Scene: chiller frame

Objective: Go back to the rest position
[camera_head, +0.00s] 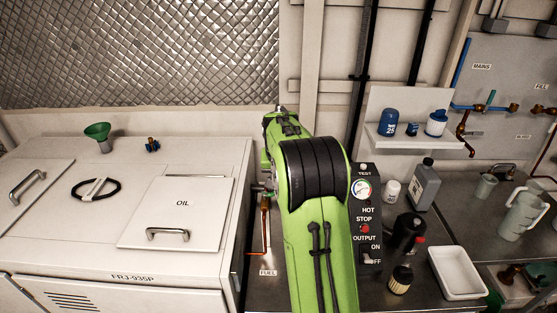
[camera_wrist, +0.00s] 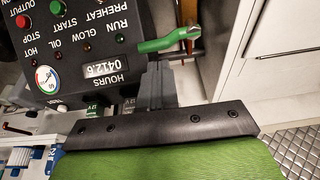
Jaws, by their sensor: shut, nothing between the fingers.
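My gripper (camera_wrist: 158,85) shows in the wrist view as grey fingers, closed together and holding nothing. They point at the black control panel (camera_wrist: 82,42), which appears upside down. A green-handled lever (camera_wrist: 168,40) lies just beyond the fingertips; I cannot tell whether they touch it. In the head view my green arm reaches forward over the dark bench, and its thick black-banded joint hides the gripper and part of the control panel (camera_head: 367,225).
The white cabinet (camera_head: 190,262) with the OIL lid (camera_head: 182,215) and a green funnel (camera_head: 97,132) stands left. A shelf (camera_head: 402,138) holds blue and white containers.

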